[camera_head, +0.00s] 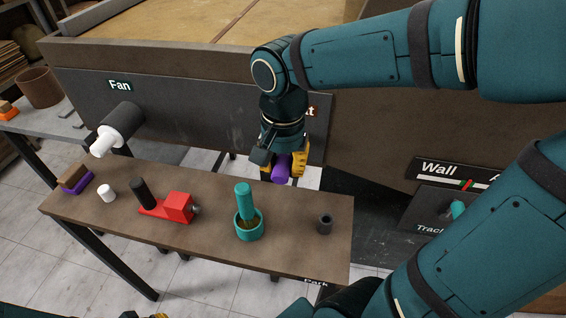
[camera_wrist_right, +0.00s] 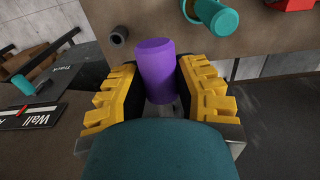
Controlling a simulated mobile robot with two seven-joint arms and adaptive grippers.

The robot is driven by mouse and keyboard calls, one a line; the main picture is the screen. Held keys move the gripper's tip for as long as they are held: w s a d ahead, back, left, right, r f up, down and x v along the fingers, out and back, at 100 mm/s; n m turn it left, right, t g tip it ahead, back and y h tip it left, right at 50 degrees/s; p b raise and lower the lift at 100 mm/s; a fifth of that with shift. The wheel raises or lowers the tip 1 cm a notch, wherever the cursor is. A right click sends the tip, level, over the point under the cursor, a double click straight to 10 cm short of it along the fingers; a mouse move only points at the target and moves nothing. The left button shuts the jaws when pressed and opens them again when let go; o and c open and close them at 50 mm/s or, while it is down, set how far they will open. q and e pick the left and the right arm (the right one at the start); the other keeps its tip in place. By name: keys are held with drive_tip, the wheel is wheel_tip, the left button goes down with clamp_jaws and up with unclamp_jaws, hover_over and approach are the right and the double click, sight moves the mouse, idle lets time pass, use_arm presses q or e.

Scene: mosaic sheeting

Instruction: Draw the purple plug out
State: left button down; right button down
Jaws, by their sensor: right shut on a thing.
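The purple plug (camera_head: 281,168) is a short cylinder, between the fingers of my right gripper (camera_head: 284,172), in front of the dark panel (camera_head: 210,110) and above the bench's back edge. In the right wrist view the purple plug (camera_wrist_right: 156,70) stands between the two yellow-padded fingers, which are shut on it. Its lower end is partly hidden by my wrist, and I cannot tell whether it still sits in a socket. A label behind is mostly covered by my arm. Only a sliver of what looks like my left gripper (camera_head: 159,315) shows at the bottom edge.
The brown bench (camera_head: 290,230) holds a teal cup with a teal rod (camera_head: 245,205), a red block (camera_head: 178,207), a dark cylinder (camera_head: 143,193), a white piece (camera_head: 107,190) and a small dark ring (camera_head: 325,223). A grey fan cylinder (camera_head: 122,120) juts from the panel. A track board (camera_head: 440,210) stands right.

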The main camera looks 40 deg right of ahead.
drive_tip(key=shift+r+p, duration=1.15)
drive_tip(key=shift+r, duration=0.4)
